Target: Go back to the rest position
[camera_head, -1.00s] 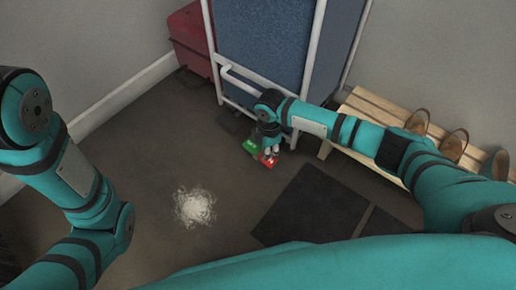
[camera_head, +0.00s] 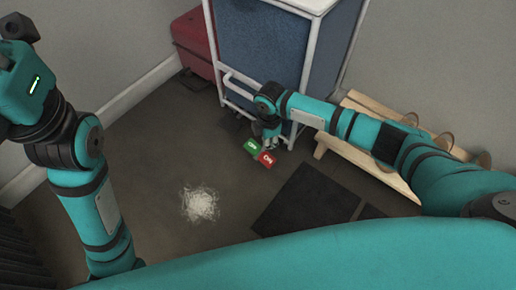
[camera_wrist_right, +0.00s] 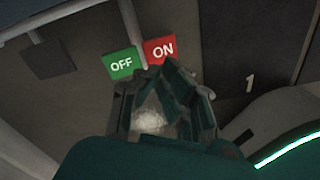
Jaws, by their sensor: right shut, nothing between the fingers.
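My right gripper (camera_head: 269,142) is shut and empty, pointing down at the front of the blue-panelled cart. Its fingers also show in the right wrist view (camera_wrist_right: 150,82). Past the fingertips is a green OFF plate (camera_head: 251,147) beside a red ON plate (camera_head: 267,159). Both plates also show in the right wrist view, green (camera_wrist_right: 122,64) and red (camera_wrist_right: 160,50); I cannot tell whether the fingers touch them. My left arm is folded up at the left edge of the head view; its fingers are not seen.
The blue-panelled cart (camera_head: 258,60) with a white frame stands at the back, beside a red case (camera_head: 193,38). A wooden slatted bench (camera_head: 350,150) lies along the right wall.

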